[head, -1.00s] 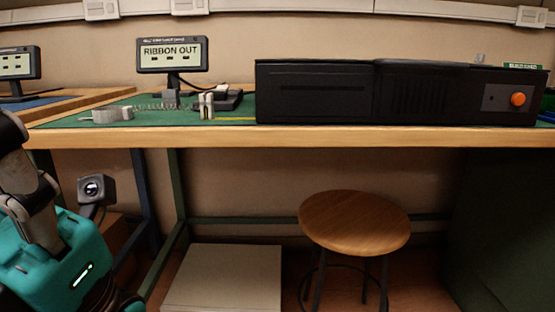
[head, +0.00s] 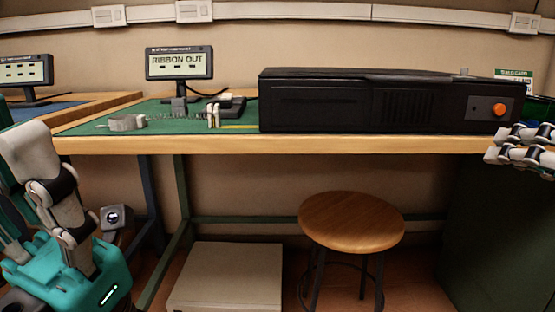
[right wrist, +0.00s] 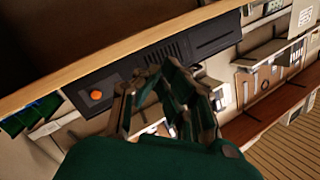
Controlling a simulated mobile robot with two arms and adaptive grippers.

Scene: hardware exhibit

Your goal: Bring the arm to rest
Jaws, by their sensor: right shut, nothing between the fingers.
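My right gripper (head: 522,146) comes in at the right edge of the head view, in front of the bench's right end. Its fingers are shut and empty; they also show in the right wrist view (right wrist: 165,88). My left gripper (head: 50,195), with a teal body and grey finger links, is at the lower left of the head view, partly cut off. Whether its fingers are open or shut is unclear.
A black machine (head: 350,100) with an orange knob (head: 499,109) sits on the bench (head: 300,145). A display reading "RIBBON OUT" (head: 179,62) and small metal parts (head: 127,123) are left of it. A wooden stool (head: 350,221) and a pale box (head: 228,275) stand below.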

